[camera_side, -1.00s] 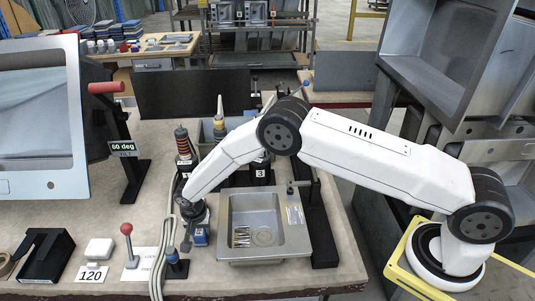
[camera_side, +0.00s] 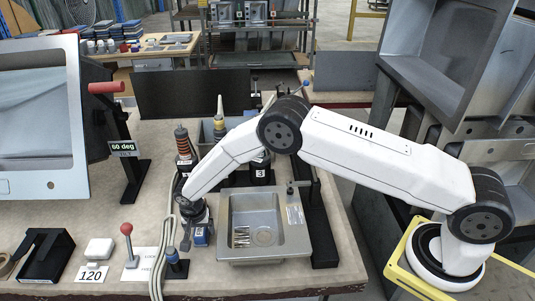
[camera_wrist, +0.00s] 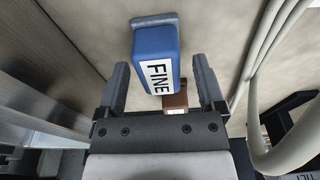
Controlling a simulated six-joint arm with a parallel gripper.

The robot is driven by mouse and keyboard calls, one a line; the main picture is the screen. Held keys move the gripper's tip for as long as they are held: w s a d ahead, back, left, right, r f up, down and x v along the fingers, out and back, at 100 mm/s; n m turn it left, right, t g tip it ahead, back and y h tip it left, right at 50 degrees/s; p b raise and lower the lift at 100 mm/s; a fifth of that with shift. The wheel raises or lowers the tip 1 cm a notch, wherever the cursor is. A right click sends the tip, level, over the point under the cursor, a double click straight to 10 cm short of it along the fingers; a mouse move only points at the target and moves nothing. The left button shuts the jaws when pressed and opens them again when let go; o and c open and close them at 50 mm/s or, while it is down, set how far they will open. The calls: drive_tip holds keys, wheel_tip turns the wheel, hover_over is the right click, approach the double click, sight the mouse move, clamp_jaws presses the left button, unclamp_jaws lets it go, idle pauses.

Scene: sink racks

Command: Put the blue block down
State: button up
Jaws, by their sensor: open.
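The blue block (camera_side: 201,236) stands on the bench just left of the sink. In the wrist view the blue block (camera_wrist: 153,58) carries a white label reading FINE and a grey end piece. My gripper (camera_wrist: 160,66) is open, with one finger on each side of the block and a visible gap on both sides. In the side view my gripper (camera_side: 195,224) is low at the block, and its fingers are partly hidden.
The metal sink (camera_side: 264,228) with cutlery is close on the right. Pale cables (camera_side: 164,245) run along the left. A brown block (camera_wrist: 176,101) shows beyond the blue block in the wrist view.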

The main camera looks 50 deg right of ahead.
sight(201, 233)
wheel_tip(201, 233, up, 12)
drive_tip(key=s+a, duration=0.1)
drive_tip(key=shift+s+f, duration=0.15)
drive_tip(key=shift+f, duration=0.1)
drive_tip(key=shift+a, duration=0.1)
idle(0.7)
drive_tip(key=s+d+r+n+y, duration=0.1)
drive_tip(key=s+d+r+n, duration=0.4)
drive_tip(key=s+d+r, duration=0.5)
drive_tip(key=s+d+r+n+t, duration=0.1)
drive_tip(key=s+d+n, duration=0.3)
drive_tip(key=s, duration=1.1)
drive_tip(key=d, duration=0.3)
